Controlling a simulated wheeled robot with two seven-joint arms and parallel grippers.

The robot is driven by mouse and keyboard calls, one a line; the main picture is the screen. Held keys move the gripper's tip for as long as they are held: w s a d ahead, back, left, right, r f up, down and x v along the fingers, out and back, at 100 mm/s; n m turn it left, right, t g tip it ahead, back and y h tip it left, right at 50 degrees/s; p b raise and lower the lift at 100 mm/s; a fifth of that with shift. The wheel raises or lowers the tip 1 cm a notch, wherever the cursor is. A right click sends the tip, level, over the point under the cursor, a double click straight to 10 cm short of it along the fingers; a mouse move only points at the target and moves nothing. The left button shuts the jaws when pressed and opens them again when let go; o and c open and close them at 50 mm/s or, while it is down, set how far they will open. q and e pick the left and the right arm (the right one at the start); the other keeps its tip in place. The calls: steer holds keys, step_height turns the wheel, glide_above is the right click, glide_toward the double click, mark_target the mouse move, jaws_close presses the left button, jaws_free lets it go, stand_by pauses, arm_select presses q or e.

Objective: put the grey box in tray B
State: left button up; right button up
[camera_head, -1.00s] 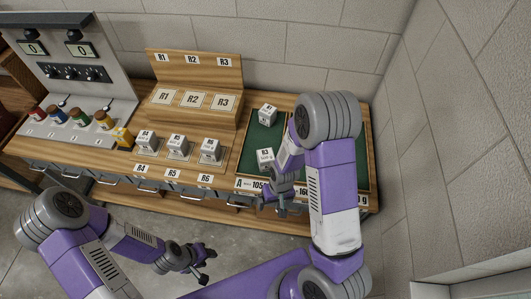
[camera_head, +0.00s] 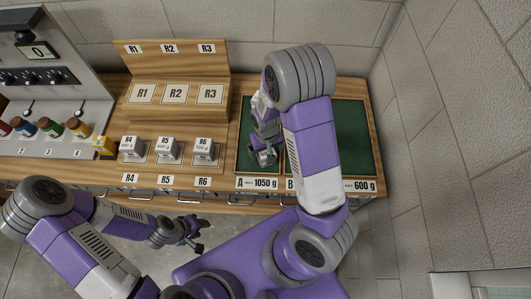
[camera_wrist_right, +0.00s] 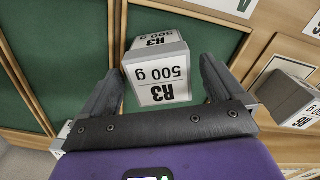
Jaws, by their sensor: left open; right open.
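A grey box with a white label reading R3, 500 g (camera_wrist_right: 158,72) stands on the green floor of tray A (camera_head: 243,128). My right gripper (camera_wrist_right: 164,68) is open, with one finger on each side of this box in the right wrist view; I cannot tell if they touch it. In the head view my right gripper (camera_head: 264,157) is low over tray A and largely covers the box. Tray B (camera_head: 352,135), marked 600 g, is to the right, partly hidden by my right arm; its visible floor is bare. My left gripper (camera_head: 193,233) is open and empty in front of the bench.
Similar boxes R4 (camera_head: 131,148), R5 (camera_head: 167,150) and R6 (camera_head: 204,151) stand left of tray A. Behind them is a wooden stand (camera_head: 172,60) with empty R1 to R3 places. Several bottles (camera_head: 50,128) stand far left. A wall closes off the right.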

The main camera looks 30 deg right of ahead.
step_height(320, 180, down, 2)
steer(key=shift+w+f, duration=0.1)
steer(key=shift+f, duration=0.1)
steer(key=c, duration=1.2)
steer(key=r, duration=0.3)
steer(key=r+p, duration=0.1)
steer(key=r, duration=0.5)
steer(key=shift+w+d+r, duration=0.15)
steer(key=shift+d+r, duration=0.15)
steer(key=shift+r, duration=0.05)
steer(key=shift+c, duration=0.2)
steer(key=w+d+m, duration=0.2)
steer(key=d+m, duration=1.1)
steer(key=d, duration=0.5)
steer(key=shift+m, duration=0.3)
steer(key=f, duration=0.9)
steer(key=shift+d+f, duration=0.2)
steer(key=shift+d, duration=0.05)
